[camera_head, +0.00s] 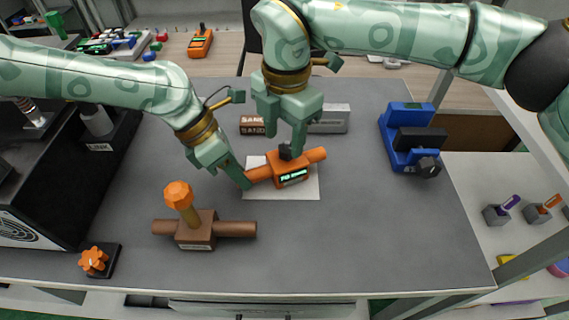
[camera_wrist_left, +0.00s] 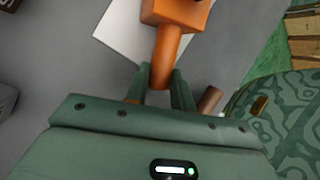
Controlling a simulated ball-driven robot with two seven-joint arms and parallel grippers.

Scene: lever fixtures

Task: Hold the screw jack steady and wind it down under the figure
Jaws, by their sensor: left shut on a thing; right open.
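An orange device (camera_head: 290,174) with a green-lit display, side handles and a dark knob (camera_head: 285,152) on top sits on a white sheet (camera_head: 306,192); it appears to be the screw jack. My left gripper (camera_head: 245,181) is shut on its left handle, and the handle also shows between the fingers in the left wrist view (camera_wrist_left: 166,60). My right gripper (camera_head: 288,140) is open, pointing down at the dark knob; whether it touches the knob is unclear. A brown device (camera_head: 196,232) with an orange knob and side bars stands at front left. I cannot make out a figure.
A blue vise-like fixture (camera_head: 405,138) stands at the right. A brown block (camera_head: 252,125) and a grey block (camera_head: 330,119) lie behind the jack. An orange star knob (camera_head: 94,260) is at front left. The front right of the grey mat (camera_head: 390,240) is clear.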

